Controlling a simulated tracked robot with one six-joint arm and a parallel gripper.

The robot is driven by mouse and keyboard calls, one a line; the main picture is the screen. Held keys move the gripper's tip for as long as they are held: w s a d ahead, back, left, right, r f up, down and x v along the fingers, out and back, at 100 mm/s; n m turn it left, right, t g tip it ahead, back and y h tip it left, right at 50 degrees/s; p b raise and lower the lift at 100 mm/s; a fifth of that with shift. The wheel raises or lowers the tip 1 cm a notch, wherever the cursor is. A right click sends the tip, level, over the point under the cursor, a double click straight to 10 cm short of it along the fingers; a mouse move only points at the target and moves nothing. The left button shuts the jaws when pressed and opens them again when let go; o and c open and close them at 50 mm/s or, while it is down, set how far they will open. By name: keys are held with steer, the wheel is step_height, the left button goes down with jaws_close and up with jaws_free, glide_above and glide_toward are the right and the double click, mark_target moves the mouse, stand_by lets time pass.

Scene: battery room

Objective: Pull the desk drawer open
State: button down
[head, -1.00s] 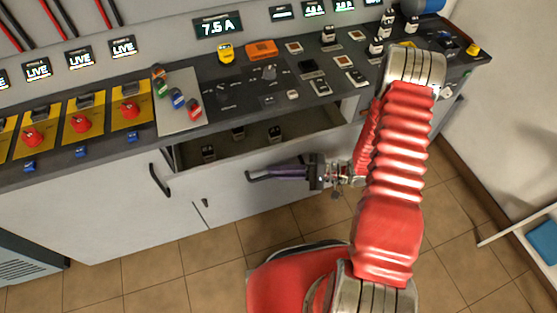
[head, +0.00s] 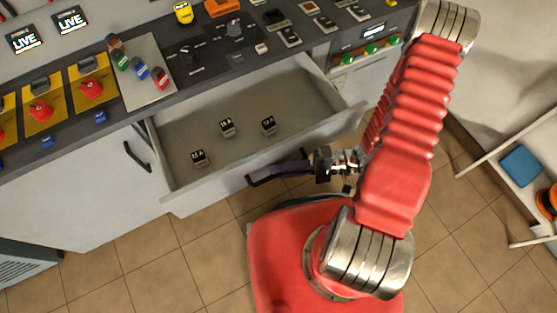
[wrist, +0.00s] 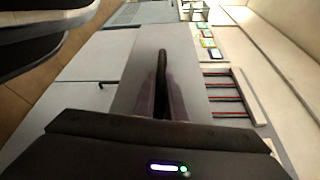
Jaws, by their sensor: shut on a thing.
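The desk drawer (head: 180,196) stands well out from the desk front, and its grey inside shows in the head view. Several small dark blocks with white labels (head: 228,127) lie on its floor. The drawer's dark bar handle (head: 262,180) is on its front, and it also shows in the wrist view (wrist: 161,75). My gripper (head: 283,171) is at the drawer front, its fingers shut on the handle. In the wrist view the two fingers (wrist: 161,98) lie on both sides of the handle; the exact contact is partly hidden.
The desk top (head: 200,62) carries switches, red knobs and coloured plugs. A cupboard door with a dark handle (head: 138,157) is left of the drawer. A white shelf with a blue box (head: 521,166) stands at the right. Tiled floor (head: 150,245) is clear in front.

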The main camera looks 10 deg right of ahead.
steer(key=shift+s+f, duration=0.15)
steer(key=shift+s, duration=0.25)
steer(key=c, duration=1.8)
jaws_free()
steer(key=shift+w+d, duration=0.1)
steer(key=shift+d, duration=0.1)
steer(key=d, duration=0.9)
steer(key=s+d+r, duration=0.1)
steer(key=d, duration=0.3)
steer(key=shift+d, duration=0.25)
